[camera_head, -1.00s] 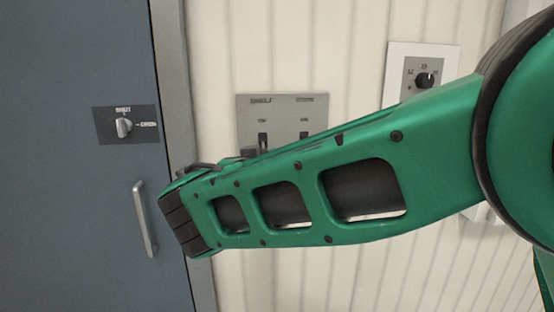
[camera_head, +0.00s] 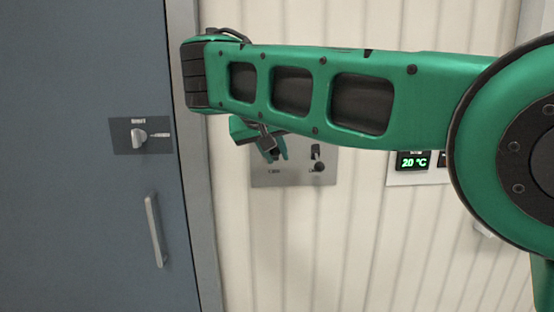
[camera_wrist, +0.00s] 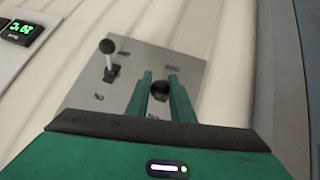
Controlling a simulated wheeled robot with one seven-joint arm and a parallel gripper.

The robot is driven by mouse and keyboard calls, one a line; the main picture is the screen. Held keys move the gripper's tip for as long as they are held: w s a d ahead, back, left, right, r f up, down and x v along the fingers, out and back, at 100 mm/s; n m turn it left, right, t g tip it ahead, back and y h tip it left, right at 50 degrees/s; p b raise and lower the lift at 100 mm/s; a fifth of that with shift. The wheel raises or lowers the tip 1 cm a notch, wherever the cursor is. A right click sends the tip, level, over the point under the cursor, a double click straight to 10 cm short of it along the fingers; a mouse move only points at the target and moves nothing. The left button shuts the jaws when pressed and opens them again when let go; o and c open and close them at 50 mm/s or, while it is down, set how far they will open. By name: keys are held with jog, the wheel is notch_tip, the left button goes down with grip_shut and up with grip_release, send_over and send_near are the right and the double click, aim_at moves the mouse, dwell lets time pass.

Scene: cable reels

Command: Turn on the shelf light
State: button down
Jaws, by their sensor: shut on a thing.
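A grey switch panel (camera_head: 295,180) is on the ribbed wall, with two levers side by side. My gripper (camera_head: 276,154) is at its left lever; my forearm hides the panel's top and upper labels. In the wrist view the panel (camera_wrist: 187,72) appears turned around. There the dark knob (camera_wrist: 160,89) of that lever lies between my two green fingers (camera_wrist: 160,92), which are shut on it. The other lever (camera_wrist: 107,50) stands free with a black ball knob; in the head view this right lever (camera_head: 318,162) points down.
A wall unit (camera_head: 413,160) reading 20 °C is right of the panel. A blue-grey door (camera_head: 80,230) at the left has a rotary switch (camera_head: 138,136) and a vertical handle (camera_head: 155,230). The wall below the panel is clear.

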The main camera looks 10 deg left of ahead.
jog(key=shift+w+r+g, duration=0.15)
jog(key=shift+r+g, duration=0.1)
jog(key=shift+g, duration=0.15)
dwell(0.3)
jog(key=c, duration=1.6)
grip_release()
jog(key=shift+o, duration=0.2)
jog(key=v, duration=1)
jog(key=shift+s+r, duration=0.2)
jog(key=shift+a, duration=0.15)
